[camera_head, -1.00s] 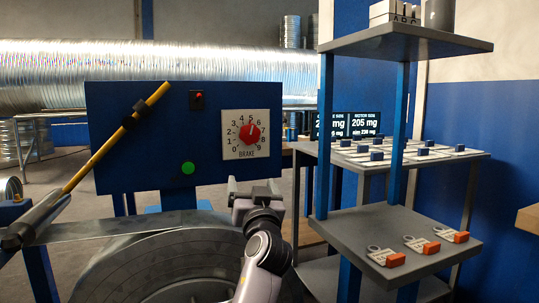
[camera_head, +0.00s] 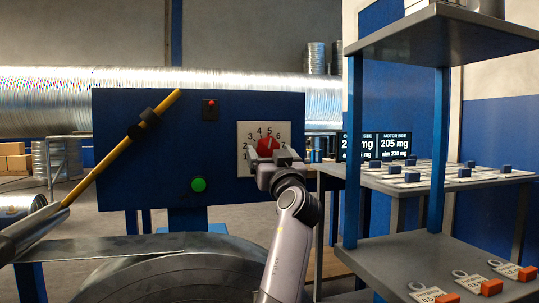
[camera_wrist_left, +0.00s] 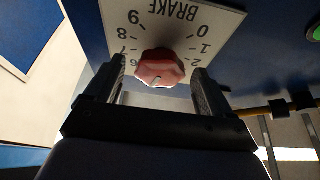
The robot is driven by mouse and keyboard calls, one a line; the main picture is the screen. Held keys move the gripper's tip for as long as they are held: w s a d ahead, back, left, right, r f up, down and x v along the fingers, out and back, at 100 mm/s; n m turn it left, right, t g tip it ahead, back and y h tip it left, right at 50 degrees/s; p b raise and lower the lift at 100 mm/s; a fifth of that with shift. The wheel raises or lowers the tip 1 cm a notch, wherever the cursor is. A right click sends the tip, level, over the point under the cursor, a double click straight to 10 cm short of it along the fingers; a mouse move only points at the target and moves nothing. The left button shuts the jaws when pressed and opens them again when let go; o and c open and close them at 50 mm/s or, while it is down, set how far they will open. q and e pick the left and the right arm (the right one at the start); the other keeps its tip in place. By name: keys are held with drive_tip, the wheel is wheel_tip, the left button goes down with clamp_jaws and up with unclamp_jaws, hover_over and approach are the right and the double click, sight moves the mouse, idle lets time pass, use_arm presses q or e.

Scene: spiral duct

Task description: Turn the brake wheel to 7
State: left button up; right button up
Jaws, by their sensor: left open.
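The brake wheel is a red knob (camera_head: 267,146) on a white numbered dial plate (camera_head: 246,133), fixed to a blue panel. My left gripper (camera_head: 278,160) is in front of the knob and hides its lower right part and some of the plate. In the left wrist view the knob (camera_wrist_left: 160,68) sits between the two dark fingers of my left gripper (camera_wrist_left: 160,80). The fingers are open, with a small gap on each side of the knob. I cannot tell clearly which number the knob's mark points to. My right gripper is not in view.
A grey shelf rack (camera_head: 430,262) with tags stands close to the right of my left arm. A display (camera_head: 390,146) is behind it.

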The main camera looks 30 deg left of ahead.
use_arm(q)
drive_tip(key=shift+w+a+r, duration=0.2)
drive_tip(key=shift+w+a, duration=0.15)
drive_tip(key=shift+a, duration=0.05)
